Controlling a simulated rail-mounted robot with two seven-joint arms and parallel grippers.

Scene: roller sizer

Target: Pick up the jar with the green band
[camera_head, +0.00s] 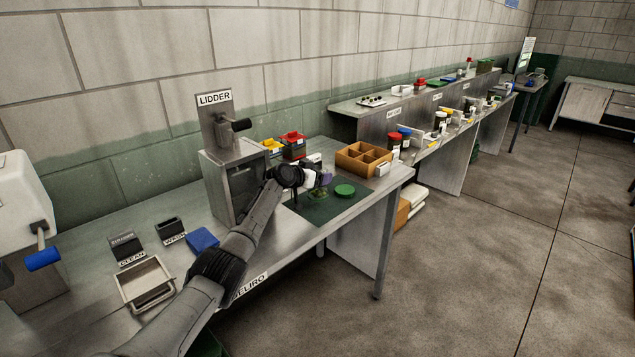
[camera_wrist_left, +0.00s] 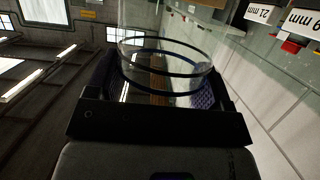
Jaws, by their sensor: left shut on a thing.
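My left gripper (camera_head: 317,182) reaches over the dark green mat (camera_head: 318,211) on the near bench. In the left wrist view its fingers (camera_wrist_left: 158,88) are shut on a clear jar (camera_wrist_left: 165,50) with dark rings; its band does not read clearly as green there. In the head view a small greenish, glassy shape (camera_head: 318,194) shows at the fingers, partly hidden; I cannot tell if it touches the mat. A flat green round piece (camera_head: 345,190) lies on the mat to the right. My right gripper is not in view.
The LIDDER machine (camera_head: 230,180) stands close left of the gripper. A wooden divided box (camera_head: 363,158) is behind and right of the mat, and red (camera_head: 293,145) and yellow (camera_head: 272,146) bins stand behind. A blue block (camera_head: 202,240) and metal tray (camera_head: 146,282) lie at left.

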